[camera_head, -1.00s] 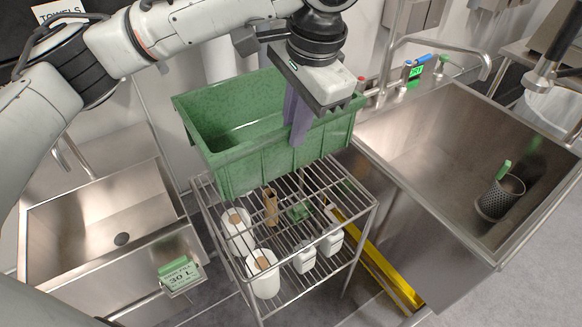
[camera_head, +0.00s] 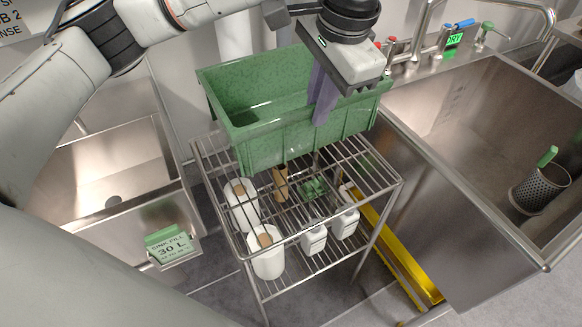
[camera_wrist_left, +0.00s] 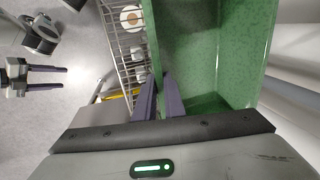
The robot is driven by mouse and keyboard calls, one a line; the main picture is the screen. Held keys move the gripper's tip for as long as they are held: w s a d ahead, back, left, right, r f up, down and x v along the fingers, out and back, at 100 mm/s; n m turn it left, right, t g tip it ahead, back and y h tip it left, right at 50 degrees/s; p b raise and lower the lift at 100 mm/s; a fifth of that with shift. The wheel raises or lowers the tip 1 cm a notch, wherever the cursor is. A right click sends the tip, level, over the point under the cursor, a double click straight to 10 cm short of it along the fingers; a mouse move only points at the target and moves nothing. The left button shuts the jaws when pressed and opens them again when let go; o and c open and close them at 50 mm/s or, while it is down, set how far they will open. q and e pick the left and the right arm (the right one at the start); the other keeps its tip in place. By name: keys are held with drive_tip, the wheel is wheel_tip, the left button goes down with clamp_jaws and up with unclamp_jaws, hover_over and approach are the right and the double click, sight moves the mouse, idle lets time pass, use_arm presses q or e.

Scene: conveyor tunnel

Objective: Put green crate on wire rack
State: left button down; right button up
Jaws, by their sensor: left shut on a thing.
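The green crate (camera_head: 290,137) is upright above the back part of the wire rack's top shelf (camera_head: 345,178) in the head view. I cannot tell whether its base touches the wires. My left gripper (camera_head: 322,98) is shut on the crate's near long wall, its purple fingers on either side of it. The left wrist view shows the crate's empty inside (camera_wrist_left: 215,60) and the fingers at its wall. My right gripper (camera_wrist_left: 62,78) shows at the left of the wrist view, with its fingers apart and nothing between them; it is out of the head view.
White rolls (camera_head: 267,258) and white bottles (camera_head: 314,238) stand on the rack's lower shelf. A steel sink (camera_head: 440,150) is close on the right, another sink (camera_head: 110,175) on the left with a 30 L sign (camera_head: 168,247). A yellow strip (camera_head: 395,255) runs beside the rack.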

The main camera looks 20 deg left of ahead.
sight(314, 137)
use_arm(q)
drive_tip(key=shift+f, duration=0.45)
wheel_tip(314, 137, down, 5)
drive_tip(key=shift+f+b, duration=0.1)
drive_tip(key=shift+b, duration=0.35)
drive_tip(key=shift+f+b, duration=0.3)
drive_tip(key=shift+f, duration=1.9)
drive_tip(key=c, duration=1.8)
unclamp_jaws()
drive_tip(key=shift+c, duration=0.2)
use_arm(e)
drive_tip(key=shift+w+f, duration=0.15)
drive_tip(key=shift+f, duration=0.4)
use_arm(q)
drive_tip(key=p+v, duration=0.1)
drive_tip(key=v, duration=1.1)
drive_tip(key=shift+p, duration=0.4)
use_arm(e)
drive_tip(key=shift+w+r, duration=0.15)
drive_tip(key=shift+r, duration=0.55)
drive_tip(key=shift+a, duration=0.1)
